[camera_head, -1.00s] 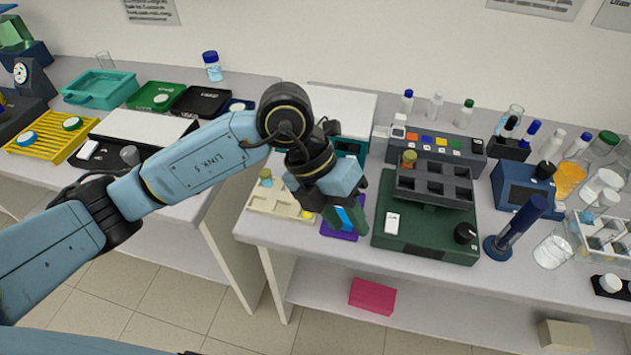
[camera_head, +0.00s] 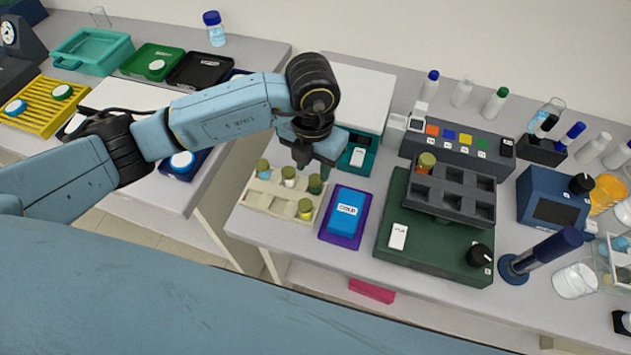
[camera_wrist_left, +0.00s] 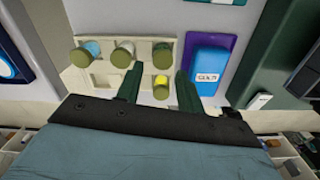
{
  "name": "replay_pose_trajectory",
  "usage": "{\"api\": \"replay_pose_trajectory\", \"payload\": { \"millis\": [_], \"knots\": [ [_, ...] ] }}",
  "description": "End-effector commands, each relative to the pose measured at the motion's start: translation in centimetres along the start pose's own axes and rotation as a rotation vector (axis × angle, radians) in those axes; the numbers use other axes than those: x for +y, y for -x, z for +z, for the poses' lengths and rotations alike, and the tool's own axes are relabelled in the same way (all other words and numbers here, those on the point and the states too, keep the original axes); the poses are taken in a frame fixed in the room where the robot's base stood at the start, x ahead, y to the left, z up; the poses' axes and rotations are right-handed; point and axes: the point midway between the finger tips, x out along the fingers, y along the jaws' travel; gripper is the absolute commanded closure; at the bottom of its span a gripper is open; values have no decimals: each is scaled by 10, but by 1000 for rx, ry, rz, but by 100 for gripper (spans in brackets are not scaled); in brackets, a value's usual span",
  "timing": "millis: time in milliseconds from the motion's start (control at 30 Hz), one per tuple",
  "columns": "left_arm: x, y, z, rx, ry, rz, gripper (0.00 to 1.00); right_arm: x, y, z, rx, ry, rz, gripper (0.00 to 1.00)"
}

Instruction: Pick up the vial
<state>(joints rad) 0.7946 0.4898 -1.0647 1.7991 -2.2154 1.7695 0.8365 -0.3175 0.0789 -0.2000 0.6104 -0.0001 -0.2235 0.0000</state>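Several capped vials stand in a cream rack (camera_head: 262,201) in the head view. Three stand in the back row: a left vial (camera_head: 262,169), a middle vial (camera_head: 288,176) and a right vial (camera_head: 315,184). A yellow vial (camera_head: 305,210) stands in the front row; it also shows in the left wrist view (camera_wrist_left: 161,88). Another vial (camera_head: 426,163) stands in a dark block. My left gripper (camera_head: 316,163) is above the rack's back right. In the left wrist view, its open fingers (camera_wrist_left: 158,72) appear either side of the yellow vial, holding nothing. My right gripper is not in view.
A blue block on a purple tray (camera_head: 328,235) lies right of the rack. A green-based device with a dark block (camera_head: 450,195) stands farther right. A teal device (camera_head: 366,145) sits behind the rack. A gap separates this bench from the left bench.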

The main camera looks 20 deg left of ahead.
Motion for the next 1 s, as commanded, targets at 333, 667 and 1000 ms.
{"api": "replay_pose_trajectory", "payload": {
  "millis": [333, 667, 1000],
  "knots": [
    [-4, -41, 1, 3, 1, 0, 63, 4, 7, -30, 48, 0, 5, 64],
    [-4, -55, 2, -1, -1, -1, 63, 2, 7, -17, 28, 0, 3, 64],
    [-4, -54, 2, -1, -1, -1, 90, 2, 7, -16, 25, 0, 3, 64]
  ]
}}
